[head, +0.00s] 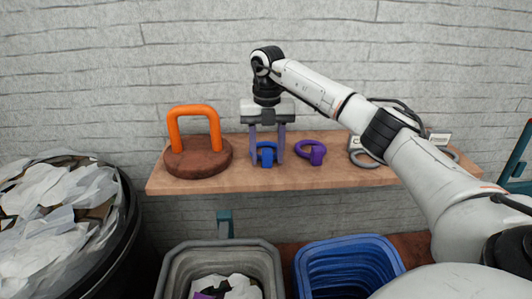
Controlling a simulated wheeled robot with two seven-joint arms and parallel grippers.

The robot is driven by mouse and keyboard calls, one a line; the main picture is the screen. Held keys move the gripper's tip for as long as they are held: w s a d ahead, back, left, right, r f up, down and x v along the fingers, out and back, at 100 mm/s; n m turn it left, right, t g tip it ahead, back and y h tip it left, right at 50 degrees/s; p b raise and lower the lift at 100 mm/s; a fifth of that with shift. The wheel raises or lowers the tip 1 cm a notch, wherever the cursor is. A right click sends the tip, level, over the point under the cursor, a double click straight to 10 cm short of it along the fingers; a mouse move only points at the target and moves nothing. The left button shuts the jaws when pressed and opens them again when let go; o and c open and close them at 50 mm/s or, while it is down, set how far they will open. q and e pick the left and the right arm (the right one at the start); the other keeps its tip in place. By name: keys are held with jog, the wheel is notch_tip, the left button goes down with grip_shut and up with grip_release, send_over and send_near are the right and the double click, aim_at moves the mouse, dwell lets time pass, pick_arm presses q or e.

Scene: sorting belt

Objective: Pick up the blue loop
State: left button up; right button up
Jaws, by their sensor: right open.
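The blue loop (266,157) lies on the wooden shelf (215,185), near the middle of its length. My right gripper (266,162) points straight down over it, open, with one finger on each side of the loop. The fingers partly hide the loop, and I cannot tell whether they touch it. My left gripper is not in view.
A purple loop (311,153) lies just right of the gripper. An orange handle (195,128) on a round brown base (199,160) stands to the left. Below are a grey bin (220,248), a blue bin (345,243) and a black bin (128,230) of crumpled sheets.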

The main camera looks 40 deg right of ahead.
grip_shut()
